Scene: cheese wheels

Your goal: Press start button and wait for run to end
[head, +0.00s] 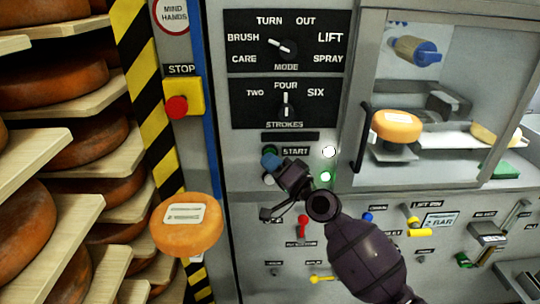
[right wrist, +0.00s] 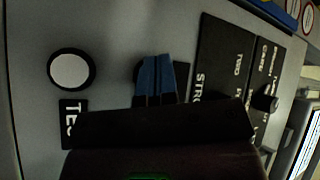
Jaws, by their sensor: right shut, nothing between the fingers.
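The green start button (head: 270,151) sits left of the START label (head: 296,152) on the grey machine front. My right gripper (head: 271,162) is shut and empty, its blue fingertips overlapping the lower part of the button in the head view. In the right wrist view the blue fingertips (right wrist: 157,78) stand in front of a dark round button (right wrist: 138,72), mostly hidden behind them. I cannot tell whether they touch it. A white lamp (head: 329,152) and a lit green lamp (head: 325,177) are right of the label. My left gripper is not in view.
The strokes knob (head: 286,104) points up to FOUR. A red stop button (head: 176,107) is at the left. A cheese wheel (head: 397,125) sits behind the window, and another wheel (head: 186,225) is in front of the striped post. A white round button (right wrist: 71,69) is beside the fingertips.

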